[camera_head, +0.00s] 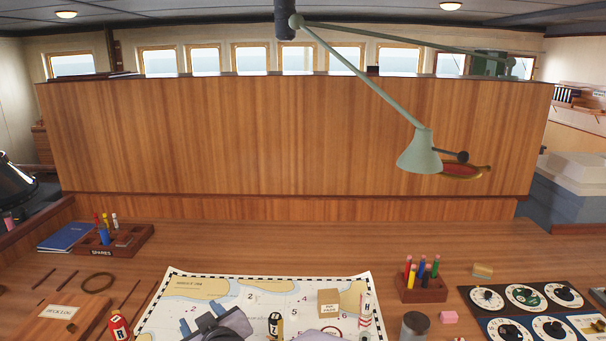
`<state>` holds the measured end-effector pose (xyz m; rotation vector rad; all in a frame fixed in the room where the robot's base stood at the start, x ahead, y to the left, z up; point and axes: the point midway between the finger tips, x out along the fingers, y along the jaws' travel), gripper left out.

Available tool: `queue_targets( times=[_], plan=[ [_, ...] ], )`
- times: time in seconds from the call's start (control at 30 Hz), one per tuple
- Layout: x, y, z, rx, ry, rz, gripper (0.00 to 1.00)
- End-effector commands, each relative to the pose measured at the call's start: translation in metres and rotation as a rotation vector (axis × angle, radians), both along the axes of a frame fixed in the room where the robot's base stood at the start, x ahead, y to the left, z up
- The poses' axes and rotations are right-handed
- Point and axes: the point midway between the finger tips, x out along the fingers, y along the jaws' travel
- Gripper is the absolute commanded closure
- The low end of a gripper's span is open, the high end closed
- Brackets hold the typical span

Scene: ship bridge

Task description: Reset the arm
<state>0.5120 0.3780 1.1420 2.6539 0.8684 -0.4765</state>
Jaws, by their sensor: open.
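My gripper (201,318) shows at the bottom edge, left of centre, over the lower left part of the chart. Its two blue fingertips stand apart with nothing visible between them, so it is open. The dark grey body behind the fingers is partly cut off by the lower edge of the picture.
The chart (240,284) bears a small box (328,303), a dark bottle (274,326) and a white bottle (366,312). A red bottle (118,326) stands left; a pen holder (422,290) and metal cup (414,327) stand right. A green lamp (420,150) hangs above.

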Motion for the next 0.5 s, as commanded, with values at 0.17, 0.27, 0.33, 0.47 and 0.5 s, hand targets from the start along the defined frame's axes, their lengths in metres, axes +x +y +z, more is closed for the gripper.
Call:
queue_targets(
  times=[0.17, 0.27, 0.33, 0.47, 0.5],
  plan=[
    [0.022, -0.095, 0.021, -0.195, 0.161, -0.019, 0.53],
    [0.017, -0.147, 0.030, -0.287, 0.264, -0.006, 0.53],
    [0.007, -0.182, 0.038, -0.341, 0.340, 0.011, 0.53],
    [-0.024, -0.244, 0.047, -0.411, 0.490, 0.043, 0.53],
    [-0.040, -0.263, 0.040, -0.417, 0.554, 0.034, 0.53]
  ],
)
